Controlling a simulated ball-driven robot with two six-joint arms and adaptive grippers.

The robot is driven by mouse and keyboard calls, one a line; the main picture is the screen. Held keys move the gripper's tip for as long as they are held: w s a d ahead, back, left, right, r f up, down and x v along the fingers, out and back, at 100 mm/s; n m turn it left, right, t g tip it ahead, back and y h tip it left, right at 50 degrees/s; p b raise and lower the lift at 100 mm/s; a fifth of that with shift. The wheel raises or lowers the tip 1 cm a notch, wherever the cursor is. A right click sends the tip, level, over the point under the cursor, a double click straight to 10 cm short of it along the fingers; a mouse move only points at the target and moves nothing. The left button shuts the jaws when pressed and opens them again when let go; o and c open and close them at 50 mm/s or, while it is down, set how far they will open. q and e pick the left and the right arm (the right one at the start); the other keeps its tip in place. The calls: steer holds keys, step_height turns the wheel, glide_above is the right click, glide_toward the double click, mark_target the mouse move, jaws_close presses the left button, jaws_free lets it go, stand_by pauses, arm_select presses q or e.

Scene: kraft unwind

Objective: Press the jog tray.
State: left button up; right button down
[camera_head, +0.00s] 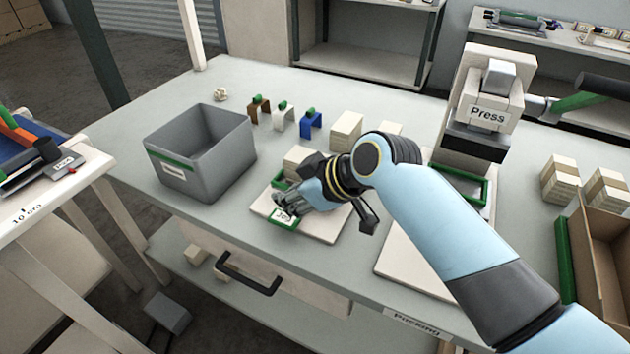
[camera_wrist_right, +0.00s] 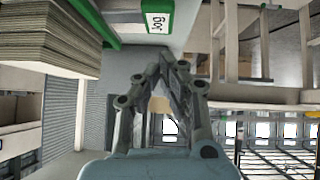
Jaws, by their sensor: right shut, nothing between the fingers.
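The jog tray (camera_head: 318,228) is a pale board with green edge guides and a "Jog" label, lying near the front edge of the table. A stack of paper pieces (camera_head: 297,163) sits on it, partly hidden by my right arm. My right gripper (camera_head: 284,203) is shut and empty, low over the front left part of the tray, just behind the label. In the right wrist view the gripper fingers (camera_wrist_right: 167,65) are together close to the tray's green-edged label (camera_wrist_right: 157,23), with the paper stack (camera_wrist_right: 45,40) at upper left. Whether the fingertips touch the tray cannot be told. My left gripper is not in view.
A grey bin (camera_head: 201,150) stands left of the tray. Small brown, white and blue holders (camera_head: 311,124) stand behind. A press (camera_head: 483,110) with a green handle stands right, and a cardboard box (camera_head: 606,245) at far right. Open table lies behind the bin.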

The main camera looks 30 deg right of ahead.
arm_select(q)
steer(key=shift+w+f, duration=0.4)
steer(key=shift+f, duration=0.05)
arm_select(e)
steer(key=v, duration=0.7)
steer(key=shift+s, duration=0.15)
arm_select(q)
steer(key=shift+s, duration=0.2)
arm_select(e)
steer(key=shift+d+r, duration=0.1)
